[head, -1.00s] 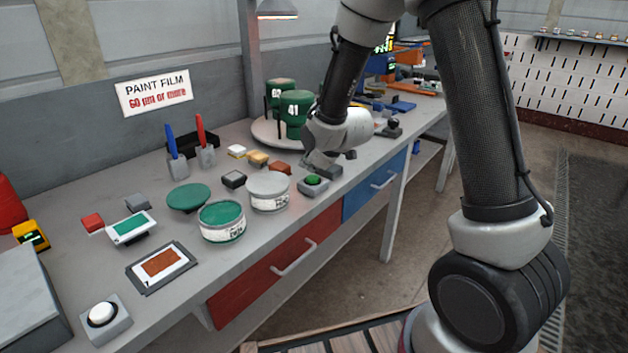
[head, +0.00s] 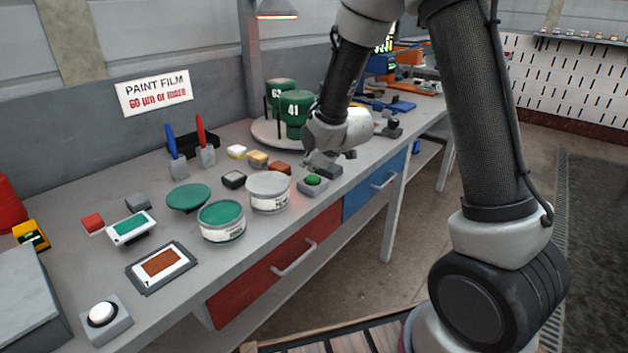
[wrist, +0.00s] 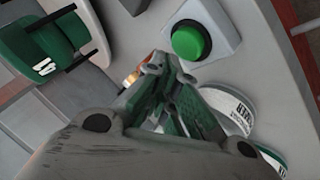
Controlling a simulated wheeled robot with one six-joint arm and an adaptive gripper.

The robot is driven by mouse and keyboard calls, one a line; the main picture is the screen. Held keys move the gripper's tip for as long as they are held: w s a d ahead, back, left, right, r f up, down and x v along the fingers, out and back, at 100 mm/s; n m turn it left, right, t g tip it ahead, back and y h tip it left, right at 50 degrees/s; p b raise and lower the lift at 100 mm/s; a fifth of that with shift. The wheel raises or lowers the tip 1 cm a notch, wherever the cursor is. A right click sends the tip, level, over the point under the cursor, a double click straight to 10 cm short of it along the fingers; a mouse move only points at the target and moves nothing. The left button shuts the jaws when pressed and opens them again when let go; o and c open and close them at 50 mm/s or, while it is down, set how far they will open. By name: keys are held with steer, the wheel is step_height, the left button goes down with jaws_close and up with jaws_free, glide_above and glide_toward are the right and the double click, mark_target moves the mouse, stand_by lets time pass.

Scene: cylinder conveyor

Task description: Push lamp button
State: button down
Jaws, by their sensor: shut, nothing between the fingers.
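A green round button (head: 313,180) sits on a grey box near the front edge of the bench, beside the white-lidded tin. It also shows in the wrist view (wrist: 190,40), at the top, just right of the fingertips. A white round button (head: 102,314) sits on another grey box at the near left end of the bench. My gripper (head: 314,163) is shut and empty, pointing down just behind and above the green button. In the wrist view, its fingertips (wrist: 168,66) look apart from the button, though the exact gap is hard to judge.
Paint tins with a green lid (head: 221,213) and a white lid (head: 268,186) stand left of the green button. Green numbered containers (head: 296,112) stand on a round turntable behind. A lamp (head: 277,10) hangs above. Small blocks lie around.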

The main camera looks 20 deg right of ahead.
mark_target(310, 178)
steer(key=shift+f, duration=0.1)
steer(key=shift+f, duration=0.35)
steer(key=shift+f, duration=0.5)
stand_by(0.6)
steer(key=shift+r, duration=0.95)
steer(key=shift+r, duration=0.1)
step_height(310, 178, up, 6)
steer(key=shift+f, duration=0.1)
